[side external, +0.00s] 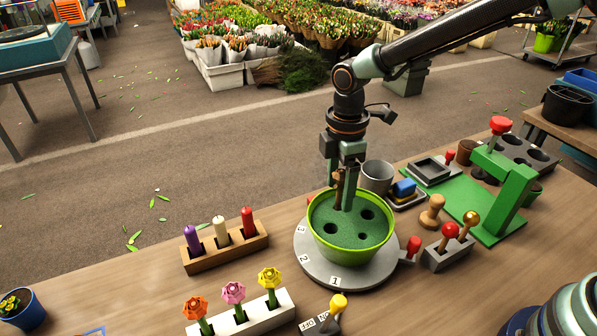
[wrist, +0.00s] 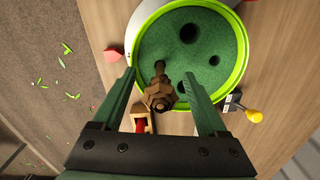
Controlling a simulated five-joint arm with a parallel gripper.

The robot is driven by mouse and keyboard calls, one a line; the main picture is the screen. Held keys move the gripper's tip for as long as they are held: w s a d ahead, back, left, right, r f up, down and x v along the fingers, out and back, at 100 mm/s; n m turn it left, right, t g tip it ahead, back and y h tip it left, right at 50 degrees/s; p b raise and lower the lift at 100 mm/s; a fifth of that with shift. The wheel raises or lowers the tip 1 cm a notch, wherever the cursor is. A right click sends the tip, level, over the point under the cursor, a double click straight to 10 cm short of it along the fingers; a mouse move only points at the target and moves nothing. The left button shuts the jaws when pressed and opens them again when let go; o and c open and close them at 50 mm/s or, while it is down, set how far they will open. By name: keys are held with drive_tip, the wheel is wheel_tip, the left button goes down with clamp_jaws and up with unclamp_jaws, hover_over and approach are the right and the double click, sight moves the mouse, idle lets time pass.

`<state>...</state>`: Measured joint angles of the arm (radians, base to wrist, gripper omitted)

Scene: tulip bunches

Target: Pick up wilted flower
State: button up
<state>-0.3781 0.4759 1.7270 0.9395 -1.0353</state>
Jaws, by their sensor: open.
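The wilted flower (wrist: 160,98) is brown and drooped. In the wrist view it stands in the green foam of a lime-green pot (wrist: 241,78), between my fingers, with a gap on each side. In the side view the pot (side external: 391,246) sits on a grey numbered turntable (side external: 312,270). My gripper (side external: 345,205) points down over the pot there and mostly hides the flower. My gripper also shows in the wrist view (wrist: 158,76), open, with its two green fingers apart.
Several empty holes show in the foam. Orange, pink and yellow flowers (side external: 233,292) stand in a white rack at the front. A candle-like peg rack (side external: 225,250) is left of the pot. A grey cup (side external: 377,177) and green press frame (side external: 510,190) stand right and behind.

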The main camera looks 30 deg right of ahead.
drive_tip(key=shift+f, duration=0.45)
drive_tip(key=shift+c, duration=0.2)
clamp_jaws()
drive_tip(key=shift+r, duration=0.1)
wheel_tip(320, 180, up, 20)
